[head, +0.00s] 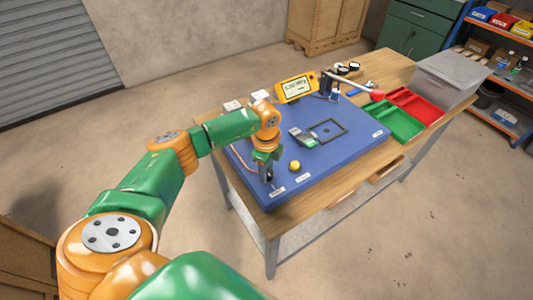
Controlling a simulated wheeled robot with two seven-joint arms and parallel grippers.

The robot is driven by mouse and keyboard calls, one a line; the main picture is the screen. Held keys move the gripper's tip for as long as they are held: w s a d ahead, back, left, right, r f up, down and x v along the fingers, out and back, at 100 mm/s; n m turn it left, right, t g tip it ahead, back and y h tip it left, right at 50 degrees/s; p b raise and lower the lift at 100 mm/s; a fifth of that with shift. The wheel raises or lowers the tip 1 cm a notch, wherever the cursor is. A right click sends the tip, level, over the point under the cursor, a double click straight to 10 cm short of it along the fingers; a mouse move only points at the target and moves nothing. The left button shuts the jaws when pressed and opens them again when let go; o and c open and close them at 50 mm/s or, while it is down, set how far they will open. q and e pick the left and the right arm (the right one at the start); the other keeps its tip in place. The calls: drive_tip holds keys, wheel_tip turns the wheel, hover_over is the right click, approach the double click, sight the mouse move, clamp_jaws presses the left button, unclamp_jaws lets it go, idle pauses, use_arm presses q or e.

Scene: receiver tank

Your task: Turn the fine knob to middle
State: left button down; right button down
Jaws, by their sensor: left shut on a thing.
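My left gripper (267,172) reaches down to the near left corner of the blue panel (345,150) on the workbench. Its jaws are shut on a small dark thing close above the panel, which looks like a knob; the gripper hides most of it. A small white label (277,191) lies just in front of it. A yellow round knob (295,166) stands to the right, apart from the gripper, with another white label (303,177) in front. Which label names the fine knob is too small to read. My right gripper does not show.
A yellow display unit (296,89) stands at the panel's back edge. A dark square frame (326,131) and a small grey-green device (302,137) are mid-panel. Green (394,121) and red (416,104) trays and a grey bin (447,78) stand at the right.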

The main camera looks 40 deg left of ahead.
use_arm(q)
drive_tip(key=shift+s+f, duration=0.15)
idle(0.4)
drive_tip(key=shift+c, duration=1.8)
unclamp_jaws()
drive_tip(key=shift+d, duration=0.1)
wheel_tip(320, 180, up, 7)
drive_tip(key=shift+r+b, duration=0.15)
drive_tip(key=shift+b, duration=0.5)
